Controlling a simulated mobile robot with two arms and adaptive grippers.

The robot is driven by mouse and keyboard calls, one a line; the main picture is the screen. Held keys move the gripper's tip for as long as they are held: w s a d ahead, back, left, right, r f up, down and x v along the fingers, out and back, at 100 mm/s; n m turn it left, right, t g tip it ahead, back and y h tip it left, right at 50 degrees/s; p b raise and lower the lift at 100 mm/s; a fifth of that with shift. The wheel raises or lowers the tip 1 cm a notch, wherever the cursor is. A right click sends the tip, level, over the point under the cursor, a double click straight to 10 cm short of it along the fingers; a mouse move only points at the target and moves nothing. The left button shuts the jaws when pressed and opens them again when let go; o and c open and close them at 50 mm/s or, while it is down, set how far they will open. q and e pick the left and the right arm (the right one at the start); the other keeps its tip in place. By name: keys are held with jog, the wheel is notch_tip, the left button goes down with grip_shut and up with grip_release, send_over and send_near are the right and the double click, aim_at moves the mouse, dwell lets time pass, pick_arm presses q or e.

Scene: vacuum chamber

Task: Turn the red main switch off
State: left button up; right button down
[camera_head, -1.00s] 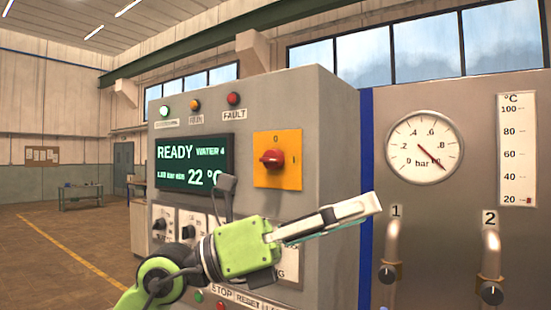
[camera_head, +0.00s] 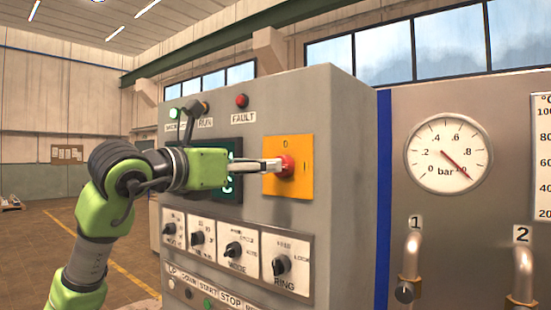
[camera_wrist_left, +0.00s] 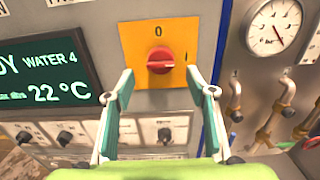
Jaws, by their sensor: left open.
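The red main switch (camera_head: 287,166) is a rotary knob on a yellow plate (camera_head: 300,186) on the grey cabinet front. In the left wrist view the red knob (camera_wrist_left: 160,62) has its handle lying roughly level, with a "0" above it on the yellow plate (camera_wrist_left: 135,42). My left gripper (camera_head: 272,165) points at the knob from the left in the head view. In the wrist view my left gripper (camera_wrist_left: 160,84) is open, its fingertips apart below and to either side of the knob. Whether they touch it I cannot tell. My right gripper is not in view.
A display (camera_wrist_left: 45,75) reading 22 °C is left of the switch; my arm covers most of it in the head view. Several black knobs (camera_head: 236,250) sit below. A pressure gauge (camera_head: 448,153) and pipes (camera_head: 410,268) stand to the right.

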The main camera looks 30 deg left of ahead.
pick_arm(q)
jog(key=w+p, duration=0.2)
jog(key=w, duration=0.4)
jog(key=shift+w+d, duration=0.3)
jog(key=shift+w, duration=0.1)
jog(key=c, duration=1.1)
